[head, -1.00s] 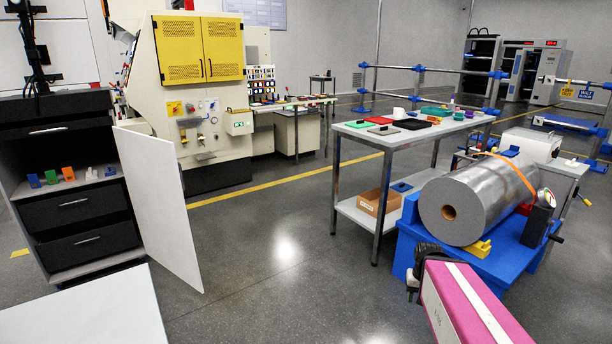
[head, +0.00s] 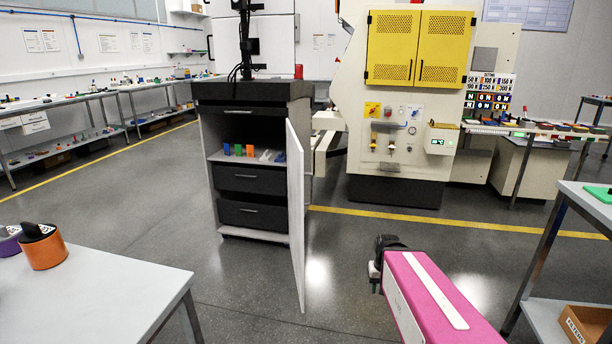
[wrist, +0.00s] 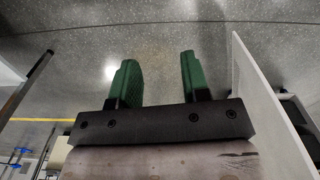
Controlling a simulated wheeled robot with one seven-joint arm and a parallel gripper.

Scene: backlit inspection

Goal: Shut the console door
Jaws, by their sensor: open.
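The console (head: 250,150) is a dark cabinet with drawers and an open shelf bay, standing left of centre in the head view. Its white door (head: 297,215) is hinged at the right side and stands wide open, swung out toward me. In the wrist view the door (wrist: 262,110) is an upright panel right of my gripper. My gripper (wrist: 157,72) has two green fingers held apart with nothing between them; only floor shows beyond. The fingers are apart from the door. In the head view my pink arm reaches forward, right of the door; the fingers cannot be made out there.
A grey table (head: 95,290) with an orange roll (head: 45,252) stands at the front left. Another table (head: 585,205) stands at the right. A cream machine with yellow doors (head: 418,48) is behind. The floor between the door and the right table is clear.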

